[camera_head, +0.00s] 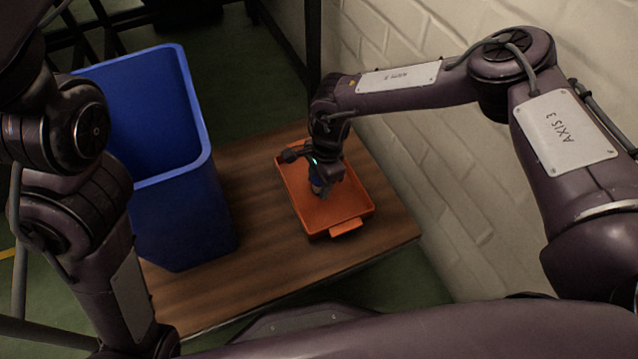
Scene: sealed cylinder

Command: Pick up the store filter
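An orange tray (352,207) sits on the wooden table, to the right of the blue bin. My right gripper (320,188) points down into the tray, with its wrist above the tray's middle. A small dark blue object (317,181), possibly the filter, shows at the fingertips inside the tray. The wrist covers most of it, so I cannot tell if the fingers are closed on it. My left arm comes down along the left side of the view, and its gripper is not visible.
A tall, open blue bin (182,215) stands on the left of the wooden table (262,262). A white brick wall (430,150) runs along the right side, close to my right arm. The table's front part is bare. The floor is green.

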